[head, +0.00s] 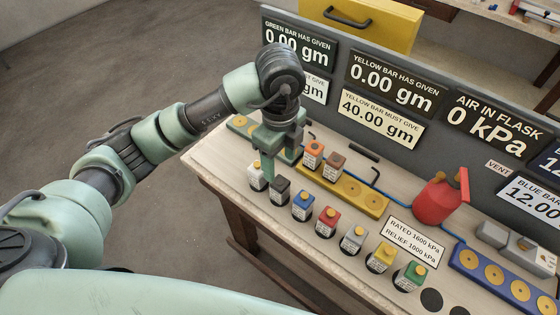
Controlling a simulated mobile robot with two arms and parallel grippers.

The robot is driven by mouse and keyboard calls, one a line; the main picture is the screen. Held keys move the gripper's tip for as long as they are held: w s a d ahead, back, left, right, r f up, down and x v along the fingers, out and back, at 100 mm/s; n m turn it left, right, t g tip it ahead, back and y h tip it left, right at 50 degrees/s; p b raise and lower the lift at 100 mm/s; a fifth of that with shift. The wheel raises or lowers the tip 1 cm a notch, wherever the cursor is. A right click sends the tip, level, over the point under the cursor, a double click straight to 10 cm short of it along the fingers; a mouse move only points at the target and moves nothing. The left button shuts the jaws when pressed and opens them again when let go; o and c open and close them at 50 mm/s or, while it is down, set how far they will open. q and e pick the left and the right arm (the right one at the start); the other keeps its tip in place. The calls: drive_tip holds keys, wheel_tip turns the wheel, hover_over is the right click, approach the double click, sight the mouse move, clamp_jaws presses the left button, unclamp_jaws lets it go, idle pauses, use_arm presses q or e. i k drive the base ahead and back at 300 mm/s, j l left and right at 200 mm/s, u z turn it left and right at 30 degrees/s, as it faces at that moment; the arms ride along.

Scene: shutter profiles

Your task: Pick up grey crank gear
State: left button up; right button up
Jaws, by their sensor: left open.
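I cannot make out anything that is clearly a grey crank gear. A small grey block with a label and a knob (353,238) stands in a front row of similar blocks on the bench, between a red one (326,219) and a yellow one (381,257). My left gripper (268,172) points down over the left end of this row, close to the white block (256,180) and the black block (279,190). Its fingers are open, and whether it touches the white block cannot be told. The grey block is apart from it, to the right. My right gripper is not in view.
Blue (302,206) and green (409,276) blocks complete the row. Behind it lie a yellow bar (352,190) bearing two orange-brown blocks, a red flask (438,200) and a blue bar (490,273). A grey panel with displays (394,80) rises behind the bench (225,165).

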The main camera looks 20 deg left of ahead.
sight(506, 243)
drive_tip(key=z, duration=1.5)
drive_tip(key=k+l, duration=0.2)
drive_tip(key=k, duration=0.3)
